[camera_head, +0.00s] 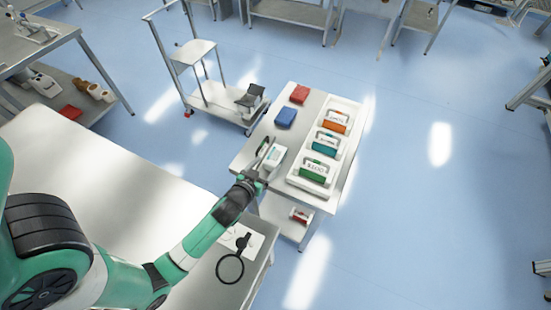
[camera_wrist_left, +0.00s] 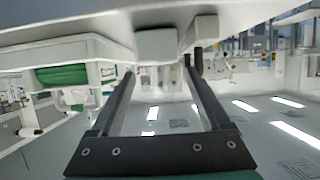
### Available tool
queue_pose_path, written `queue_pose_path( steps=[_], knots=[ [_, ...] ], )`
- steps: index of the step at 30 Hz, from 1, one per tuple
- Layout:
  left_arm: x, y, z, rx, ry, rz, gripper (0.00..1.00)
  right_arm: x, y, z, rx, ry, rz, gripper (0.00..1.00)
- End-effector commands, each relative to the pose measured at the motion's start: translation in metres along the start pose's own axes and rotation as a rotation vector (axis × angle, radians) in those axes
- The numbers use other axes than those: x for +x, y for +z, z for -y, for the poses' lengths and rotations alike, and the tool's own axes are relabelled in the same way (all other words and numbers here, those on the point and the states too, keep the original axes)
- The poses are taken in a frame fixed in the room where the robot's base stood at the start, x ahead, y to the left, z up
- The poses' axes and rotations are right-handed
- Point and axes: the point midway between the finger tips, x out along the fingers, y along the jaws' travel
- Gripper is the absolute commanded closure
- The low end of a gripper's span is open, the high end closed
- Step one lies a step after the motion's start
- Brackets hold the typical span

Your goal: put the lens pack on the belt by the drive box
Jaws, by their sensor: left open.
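A small white box with a teal-marked label (camera_head: 272,160) lies on the left part of a small metal table (camera_head: 318,98); it may be the lens pack, but I cannot read its print. My left gripper (camera_head: 262,156) is open at the left side of this box. I cannot tell whether they touch. In the left wrist view my open fingers (camera_wrist_left: 162,75) reach toward a pale surface at the top, with small pale blocks near the tips. I cannot make out the belt or the drive box. My right gripper is not in view.
A red box (camera_head: 299,94) and a blue box (camera_head: 285,117) lie behind the white box. White trays with orange (camera_head: 334,126), teal (camera_head: 323,149) and green (camera_head: 313,175) blocks line the table's right. A black ring (camera_head: 230,269) is on the near bench. A cart (camera_head: 222,100) stands behind.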

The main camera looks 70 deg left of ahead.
Motion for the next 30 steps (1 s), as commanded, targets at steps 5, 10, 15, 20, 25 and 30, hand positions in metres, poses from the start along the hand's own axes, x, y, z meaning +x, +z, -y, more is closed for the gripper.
queue_pose_path(
  steps=[5,10,15,20,25,30],
  knots=[
    [0.009,0.0,0.0,0.001,0.001,0.0,0.2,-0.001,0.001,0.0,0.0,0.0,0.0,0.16],
    [0.028,0.0,-0.001,-0.001,0.0,-0.001,0.2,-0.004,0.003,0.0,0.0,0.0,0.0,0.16],
    [0.055,0.0,-0.002,0.0,0.001,0.0,0.2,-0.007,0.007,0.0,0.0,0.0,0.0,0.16],
    [0.06,0.0,-0.002,0.001,0.002,0.001,0.2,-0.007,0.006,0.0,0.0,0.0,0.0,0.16],
    [0.06,-0.001,-0.002,0.001,0.002,0.0,0.29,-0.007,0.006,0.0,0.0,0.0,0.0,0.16],
    [0.06,-0.001,-0.002,0.001,0.002,0.0,0.6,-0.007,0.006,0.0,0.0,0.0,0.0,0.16]
  ],
)
